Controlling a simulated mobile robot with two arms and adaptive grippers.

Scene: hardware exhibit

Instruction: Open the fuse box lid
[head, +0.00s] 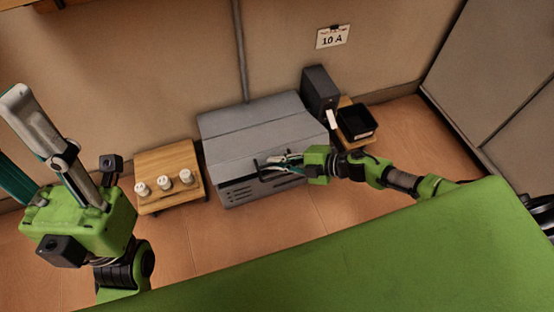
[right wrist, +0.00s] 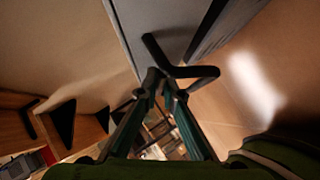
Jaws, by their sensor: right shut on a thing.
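The grey fuse box (head: 235,125) stands on the floor against the wall in the head view, and its lid looks down. A black bar handle (right wrist: 190,72) sticks out from the box's grey face in the right wrist view. My right gripper (head: 268,167) reaches the box front from the right in the head view. In the right wrist view its teal fingers (right wrist: 163,82) come together on the handle near its bend. My left gripper (head: 22,125) is raised at the left of the head view, away from the box; its fingertips are not clear.
A wooden stand (head: 165,160) with white knobs is left of the box. A dark upright case (head: 319,90) and a black tray (head: 356,121) are at its right. Clear floor lies in front of the box.

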